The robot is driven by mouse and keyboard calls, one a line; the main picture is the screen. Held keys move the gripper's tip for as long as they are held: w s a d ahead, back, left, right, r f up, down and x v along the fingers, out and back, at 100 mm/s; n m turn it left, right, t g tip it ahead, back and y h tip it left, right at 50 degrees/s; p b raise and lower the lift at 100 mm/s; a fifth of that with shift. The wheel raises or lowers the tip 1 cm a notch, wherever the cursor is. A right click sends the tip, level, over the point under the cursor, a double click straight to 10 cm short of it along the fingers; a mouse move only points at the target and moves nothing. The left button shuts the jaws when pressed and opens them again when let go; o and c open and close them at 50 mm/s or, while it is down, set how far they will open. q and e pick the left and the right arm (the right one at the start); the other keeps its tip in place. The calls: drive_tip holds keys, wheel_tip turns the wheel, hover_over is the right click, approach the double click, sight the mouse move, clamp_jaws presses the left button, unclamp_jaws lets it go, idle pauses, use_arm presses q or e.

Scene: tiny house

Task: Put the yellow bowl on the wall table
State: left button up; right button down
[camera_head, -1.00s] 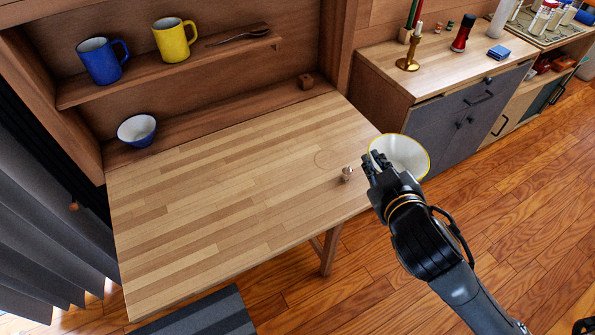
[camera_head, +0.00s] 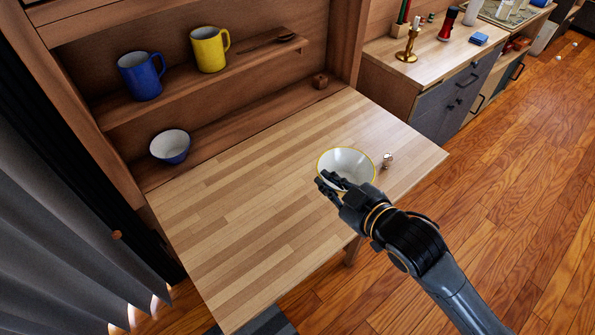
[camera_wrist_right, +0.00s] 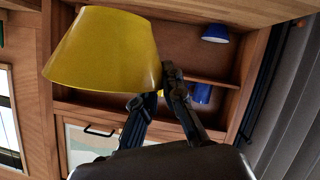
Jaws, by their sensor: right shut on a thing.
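The yellow bowl (camera_head: 352,163), white inside with a yellow rim, is over the wall table (camera_head: 240,215), near its right part. My right gripper (camera_head: 330,185) is shut on the bowl's near-left rim. In the right wrist view the bowl's yellow outside (camera_wrist_right: 105,50) fills the upper left, with the gripper fingers (camera_wrist_right: 165,85) at its edge. Whether the bowl touches the tabletop cannot be told. My left gripper is not in view.
A small metallic knob-like object (camera_head: 387,160) stands right of the bowl. A blue bowl (camera_head: 171,147) sits on the ledge at the back left. Blue (camera_head: 141,76) and yellow (camera_head: 209,49) mugs stand on the shelf above. The table's left and middle are clear.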

drive_tip(key=a+n+y, duration=0.1)
drive_tip(key=a, duration=0.1)
drive_tip(key=g, duration=0.1)
hover_over(296, 185)
drive_tip(key=shift+n+y, duration=0.4)
drive_tip(key=f, duration=0.9)
drive_tip(key=shift+s+p, duration=0.3)
drive_tip(key=shift+w+f, duration=0.35)
drive_tip(key=shift+f, duration=1.65)
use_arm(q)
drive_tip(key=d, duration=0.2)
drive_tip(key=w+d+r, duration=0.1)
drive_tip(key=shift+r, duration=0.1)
